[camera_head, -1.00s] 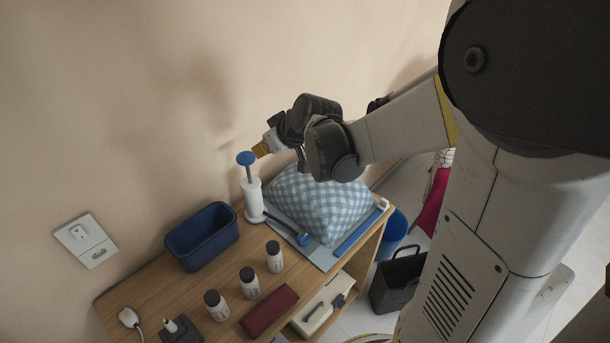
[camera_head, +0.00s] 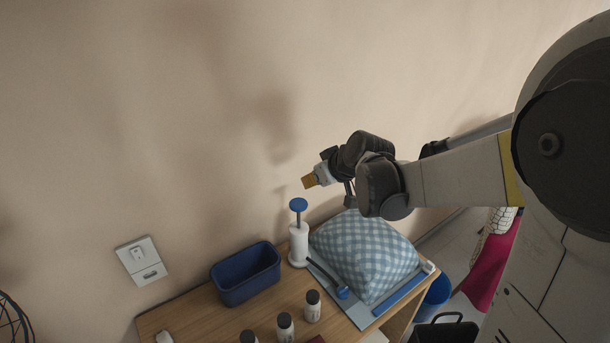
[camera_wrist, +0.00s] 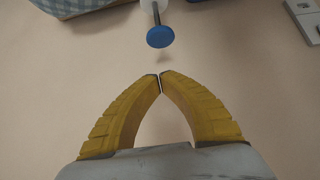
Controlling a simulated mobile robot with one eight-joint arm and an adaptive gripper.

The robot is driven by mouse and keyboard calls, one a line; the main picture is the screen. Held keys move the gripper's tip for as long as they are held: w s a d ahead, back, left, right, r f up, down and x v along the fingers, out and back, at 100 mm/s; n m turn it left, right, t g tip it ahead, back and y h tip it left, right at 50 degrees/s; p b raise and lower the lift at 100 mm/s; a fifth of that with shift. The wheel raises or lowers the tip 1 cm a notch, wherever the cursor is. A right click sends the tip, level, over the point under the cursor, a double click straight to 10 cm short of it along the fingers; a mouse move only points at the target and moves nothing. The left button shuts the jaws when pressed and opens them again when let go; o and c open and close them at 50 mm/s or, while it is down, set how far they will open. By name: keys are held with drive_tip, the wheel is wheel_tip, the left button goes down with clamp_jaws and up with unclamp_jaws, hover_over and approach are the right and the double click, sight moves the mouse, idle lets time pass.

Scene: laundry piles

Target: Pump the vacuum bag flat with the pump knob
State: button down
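The pump stands upright on the wooden table, with a white cylinder (camera_head: 299,243) and a blue knob (camera_head: 298,205) raised on a thin rod. The knob also shows in the wrist view (camera_wrist: 160,36), just beyond my fingertips and apart from them. The blue-and-white checked vacuum bag (camera_head: 362,252) is puffed up on a light blue board, and a dark hose runs from the pump to a blue valve (camera_head: 343,293) at it. My gripper (camera_head: 308,182) is above the knob, not touching it. Its yellow fingers (camera_wrist: 160,78) meet at their tips, with nothing between them.
A dark blue bin (camera_head: 246,273) stands left of the pump. Several white bottles with dark caps (camera_head: 313,306) are in front. A wall switch (camera_head: 139,261) is at the left. A blue bucket (camera_head: 435,298) and a black basket are at the right. The wall is close behind the pump.

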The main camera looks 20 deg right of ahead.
drive_tip(key=b, duration=0.1)
hover_over(297, 198)
drive_tip(key=s, duration=0.2)
drive_tip(key=f, duration=0.4)
drive_tip(key=shift+s+d+f, duration=0.1)
drive_tip(key=shift+d+f, duration=0.05)
drive_tip(key=shift+d, duration=0.25)
wheel_tip(297, 198, down, 2)
drive_tip(key=shift+f+b, duration=0.25)
drive_tip(key=shift+b, duration=0.25)
drive_tip(key=shift+f, duration=0.65)
